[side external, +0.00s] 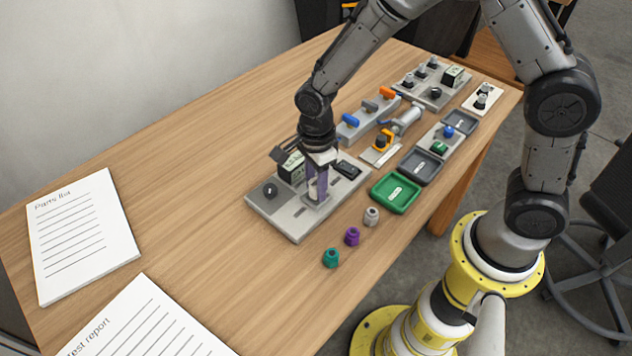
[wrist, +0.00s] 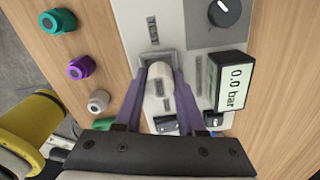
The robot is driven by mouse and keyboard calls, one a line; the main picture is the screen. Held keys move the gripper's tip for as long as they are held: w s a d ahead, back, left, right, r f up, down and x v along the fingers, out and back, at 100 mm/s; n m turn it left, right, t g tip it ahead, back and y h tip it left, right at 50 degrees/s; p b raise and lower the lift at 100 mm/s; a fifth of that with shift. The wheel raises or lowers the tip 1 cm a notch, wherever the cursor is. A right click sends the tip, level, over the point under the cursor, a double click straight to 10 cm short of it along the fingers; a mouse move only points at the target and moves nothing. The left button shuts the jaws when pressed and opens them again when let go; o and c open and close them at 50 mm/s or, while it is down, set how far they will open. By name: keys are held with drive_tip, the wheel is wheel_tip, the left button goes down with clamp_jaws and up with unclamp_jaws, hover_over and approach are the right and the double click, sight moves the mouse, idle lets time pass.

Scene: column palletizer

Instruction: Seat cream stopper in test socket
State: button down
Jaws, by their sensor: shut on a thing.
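The cream stopper (wrist: 159,80) is between the two purple fingers of my gripper (wrist: 160,88), which is shut on it. In the side view my gripper (side external: 317,184) points down over the grey test plate (side external: 292,226), with a little of the pale stopper showing between the fingers. The test socket (wrist: 150,60) is a grey square block on that plate, directly under the stopper. The fingers and stopper cover most of its opening, so I cannot tell whether the stopper is inside or just above it.
The gauge (wrist: 230,84) reads "0.0 bar" beside my gripper; a black knob (wrist: 224,11) is on the same plate. Teal (side external: 331,258), purple (side external: 352,236) and grey-white (side external: 372,216) caps stand on the table. A green tray (side external: 396,193) lies to the right.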

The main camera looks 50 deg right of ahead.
drive_tip(key=shift+f, duration=0.3)
drive_tip(key=shift+c, duration=0.5)
unclamp_jaws()
idle(0.4)
drive_tip(key=shift+r, duration=3.5)
